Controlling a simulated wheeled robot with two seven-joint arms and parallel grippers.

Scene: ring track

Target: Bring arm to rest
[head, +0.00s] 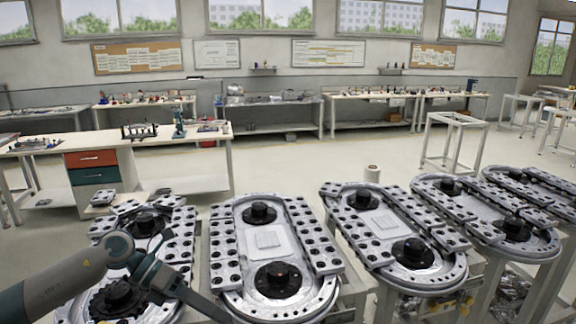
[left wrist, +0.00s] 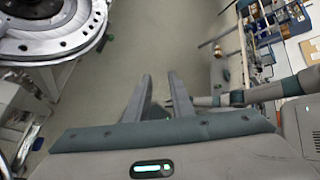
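My left arm comes in from the left in the head view, and its left gripper (head: 160,270) hangs over the leftmost ring track (head: 180,225). In the left wrist view the two fingers of this gripper (left wrist: 160,78) stand apart, with floor showing between them and nothing held. The fingertips are clear of the ring track edge (left wrist: 55,50) at the upper left of that view. My right gripper is not seen in the head view. A grey arm link of mine crosses the right of the left wrist view.
More ring tracks, such as the second one (head: 263,313) and the third (head: 448,292), stand in a row to the right with dark round hubs. A workbench (head: 215,143) stands behind at left. The floor (head: 300,160) beyond the tracks is mostly open, with a white frame table (head: 455,120) at right.

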